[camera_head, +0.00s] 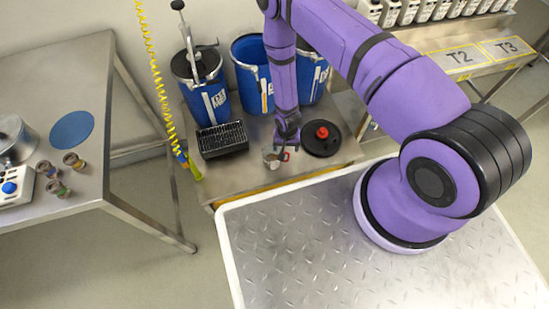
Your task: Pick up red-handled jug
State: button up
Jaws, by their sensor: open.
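The red-handled jug (271,161) is a small metal cup on the metal bench, with its red handle on its right side. My gripper (287,146) points down from the purple arm and sits right above the jug and its handle. The gripper is open, and its dark fingers partly overlap the jug's handle side in this view. I cannot tell whether a finger touches the handle.
A black rack (222,139) stands left of the jug, and a black round lid with a red knob (322,138) lies to its right. Blue drums (251,74) stand behind. A left table (108,112) holds a pot (14,139) and several small jars.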

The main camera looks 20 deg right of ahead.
jog(key=shift+a+f, duration=0.1)
jog(key=shift+f, duration=3.6)
jog(key=shift+c, duration=0.2)
jog(key=c, duration=1.1)
jog(key=shift+r, duration=0.15)
jog(key=shift+w+r, duration=0.1)
jog(key=shift+r, duration=1.6)
jog(key=shift+s+d+r, duration=0.1)
jog(key=shift+s+r, duration=0.15)
jog(key=shift+s, duration=2.4)
jog(key=shift+s+d+r, duration=0.1)
jog(key=shift+s+r, duration=0.1)
jog(key=shift+s, duration=2.5)
jog(key=shift+s+r, duration=0.25)
jog(key=shift+s, duration=2.4)
